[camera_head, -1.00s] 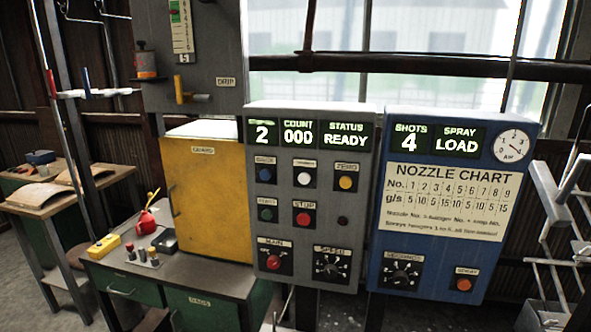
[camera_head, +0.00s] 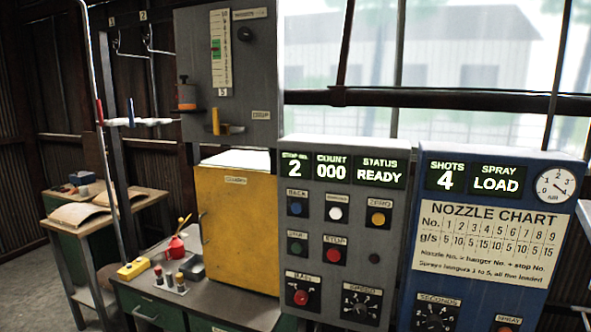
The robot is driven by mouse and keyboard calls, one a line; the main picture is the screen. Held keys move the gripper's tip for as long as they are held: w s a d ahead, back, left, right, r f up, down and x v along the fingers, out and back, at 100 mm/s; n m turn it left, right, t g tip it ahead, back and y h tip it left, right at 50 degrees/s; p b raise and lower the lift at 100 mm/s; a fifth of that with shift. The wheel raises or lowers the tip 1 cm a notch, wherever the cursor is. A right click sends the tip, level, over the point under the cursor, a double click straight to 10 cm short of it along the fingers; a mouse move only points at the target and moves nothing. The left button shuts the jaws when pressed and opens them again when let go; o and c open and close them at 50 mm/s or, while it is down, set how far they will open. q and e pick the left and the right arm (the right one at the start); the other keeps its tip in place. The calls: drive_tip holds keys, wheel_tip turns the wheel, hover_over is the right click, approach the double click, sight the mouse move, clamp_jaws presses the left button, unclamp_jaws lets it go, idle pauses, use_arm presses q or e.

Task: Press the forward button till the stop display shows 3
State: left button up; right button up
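The grey control panel (camera_head: 398,215) stands in the middle of the view. Its stop display (camera_head: 295,167) shows 2. The count display (camera_head: 332,169) reads 000 and the status display (camera_head: 380,171) reads READY. A white button (camera_head: 335,214) sits in the middle of the top row; its small label is too blurred to read surely, but it could be the forward button. A blue button (camera_head: 297,208) marked BACK is left of it and a yellow button (camera_head: 378,218) marked ZERO is right of it. Neither of my grippers shows in the view.
Below are a green button (camera_head: 297,246), a red STOP button (camera_head: 333,254), a main switch (camera_head: 301,297) and a speed dial (camera_head: 361,307). A blue spray cabinet (camera_head: 400,290) adjoins on the right. A yellow cabinet (camera_head: 237,230) and a bench (camera_head: 225,308) with small items stand left.

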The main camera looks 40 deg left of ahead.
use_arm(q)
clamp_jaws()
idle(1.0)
